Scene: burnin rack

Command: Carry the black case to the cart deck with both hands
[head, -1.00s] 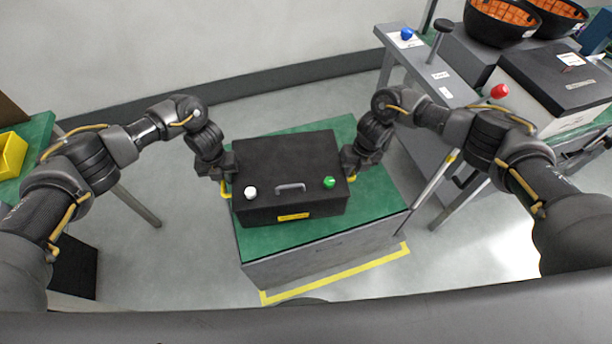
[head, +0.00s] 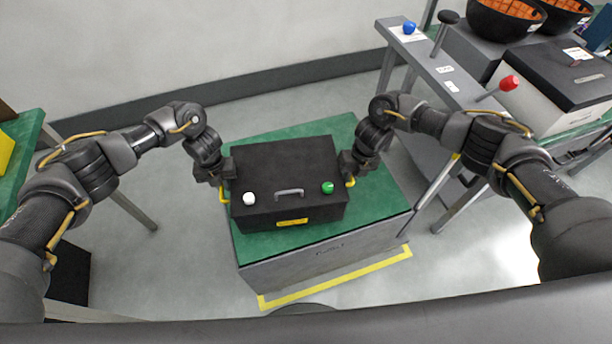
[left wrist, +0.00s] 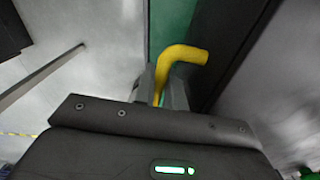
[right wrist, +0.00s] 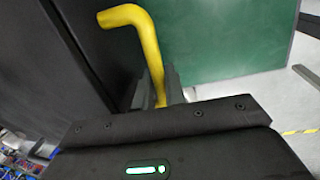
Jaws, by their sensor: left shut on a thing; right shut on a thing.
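The black case (head: 287,172) has a grey top handle, a white knob, a green knob and a yellow front label. It is over the green top (head: 376,205) of a grey stand; whether its underside touches is hidden. My left gripper (head: 224,181) is shut on the yellow handle at the case's left side; this handle (left wrist: 184,54) shows in the left wrist view. My right gripper (head: 349,171) is shut on the yellow handle at the right side; this handle (right wrist: 148,45) shows in the right wrist view. The case looks about level.
A grey bench at the right carries a blue knob (head: 408,27), a red-knobbed lever (head: 508,83), black bowls (head: 502,16) and a black-topped box (head: 553,72). A green table (head: 26,140) stands at the left. Yellow tape (head: 340,277) marks the floor before the stand. Green surface shows around the case.

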